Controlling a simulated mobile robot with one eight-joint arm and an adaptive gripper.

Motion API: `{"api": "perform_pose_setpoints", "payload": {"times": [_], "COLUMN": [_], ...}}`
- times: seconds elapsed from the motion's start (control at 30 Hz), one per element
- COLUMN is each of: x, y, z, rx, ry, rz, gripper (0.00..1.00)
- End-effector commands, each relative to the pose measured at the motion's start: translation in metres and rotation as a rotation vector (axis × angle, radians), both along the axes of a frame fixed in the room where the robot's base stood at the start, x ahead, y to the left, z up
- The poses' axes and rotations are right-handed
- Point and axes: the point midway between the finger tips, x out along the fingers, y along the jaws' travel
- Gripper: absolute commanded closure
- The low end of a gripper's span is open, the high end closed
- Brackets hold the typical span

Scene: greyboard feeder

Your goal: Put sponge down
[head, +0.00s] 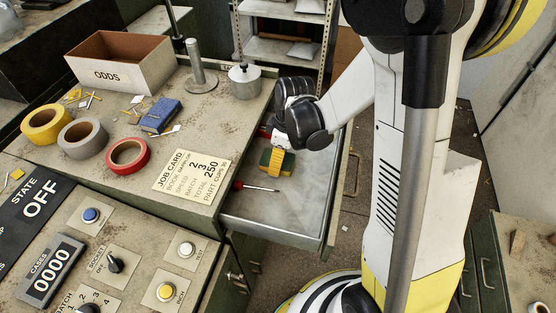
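A yellow and green block (289,163), which looks like the sponge, is in the open drawer (290,212) at the middle of the head view. It is near the drawer's back part, beyond the screwdriver. My gripper (279,146) points down into the drawer at the sponge, just under my dark wrist. The fingers are mostly hidden by the wrist and blend with the sponge. I cannot tell whether they are closed on it, or whether the sponge touches the drawer floor.
A red-handled screwdriver (258,187) lies in the drawer; the drawer's front part is bare.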

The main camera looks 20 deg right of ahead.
Motion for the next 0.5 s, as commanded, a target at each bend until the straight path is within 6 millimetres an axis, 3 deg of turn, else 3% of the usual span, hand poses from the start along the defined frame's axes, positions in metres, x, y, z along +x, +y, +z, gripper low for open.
{"api": "perform_pose_setpoints", "payload": {"times": [0.07, 0.1, 0.13, 0.5], "x": [0.0000, 0.0000, 0.0000, 0.0000], "y": [0.0000, 0.0000, 0.0000, -0.0001], "z": [-0.0041, -0.0027, -0.0024, 0.0018], "rx": [0.000, 0.000, 0.000, 0.000], "ry": [0.000, 0.000, 0.000, 0.000], "rz": [0.000, 0.000, 0.000, 0.000], "gripper": [0.72, 0.32, 0.23, 0.22]}}
